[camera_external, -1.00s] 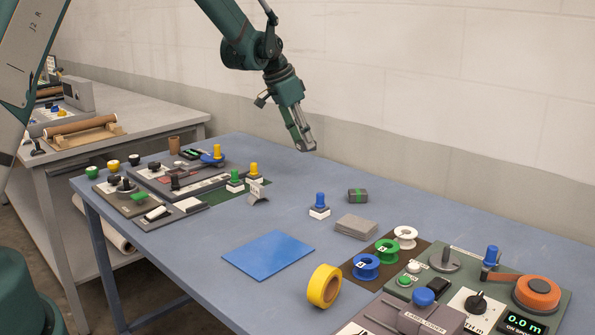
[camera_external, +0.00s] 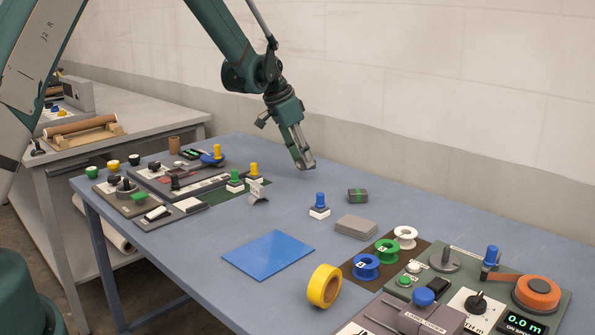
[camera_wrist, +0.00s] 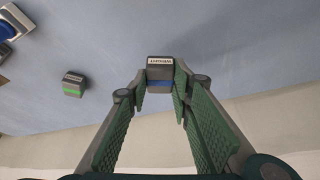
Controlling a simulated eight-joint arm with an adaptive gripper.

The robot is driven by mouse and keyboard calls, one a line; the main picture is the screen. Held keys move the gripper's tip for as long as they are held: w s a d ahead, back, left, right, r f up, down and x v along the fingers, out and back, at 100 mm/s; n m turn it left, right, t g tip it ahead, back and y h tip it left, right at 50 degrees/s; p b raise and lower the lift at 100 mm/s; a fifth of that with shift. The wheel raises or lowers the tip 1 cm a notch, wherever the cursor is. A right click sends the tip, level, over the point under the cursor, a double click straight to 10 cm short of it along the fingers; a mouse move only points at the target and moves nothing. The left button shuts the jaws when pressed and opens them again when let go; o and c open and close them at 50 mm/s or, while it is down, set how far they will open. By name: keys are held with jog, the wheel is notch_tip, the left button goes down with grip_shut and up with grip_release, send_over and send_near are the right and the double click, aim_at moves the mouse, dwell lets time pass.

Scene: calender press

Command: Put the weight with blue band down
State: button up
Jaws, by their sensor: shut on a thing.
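The weight with the blue band (camera_wrist: 160,70) is a dark grey block with a white label, held between my fingertips in the wrist view. My gripper (camera_wrist: 160,92) is shut on it; it also shows in the external view (camera_external: 304,164), low over the far part of the blue table. In the external view the weight is hard to make out at the fingertips. I cannot tell whether its underside touches the table. A similar weight with a green band (camera_external: 357,195) stands on the table to the right; it is at the left in the wrist view (camera_wrist: 74,85).
A grey stack of plates (camera_external: 356,227), a blue-knobbed piece (camera_external: 320,206) and a blue mat (camera_external: 268,254) lie nearer the front. A bracket (camera_external: 259,192) and control panels stand to the left. Spools (camera_external: 387,250) and a panel are at the right. Table around my gripper is clear.

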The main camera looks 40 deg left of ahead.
aim_at(304, 168)
jog(key=shift+f, duration=0.2)
jog(key=shift+f, duration=1.8)
jog(key=shift+f, duration=0.1)
jog(key=o, duration=1.1)
jog(key=shift+o, duration=0.2)
jog(key=v, duration=1.2)
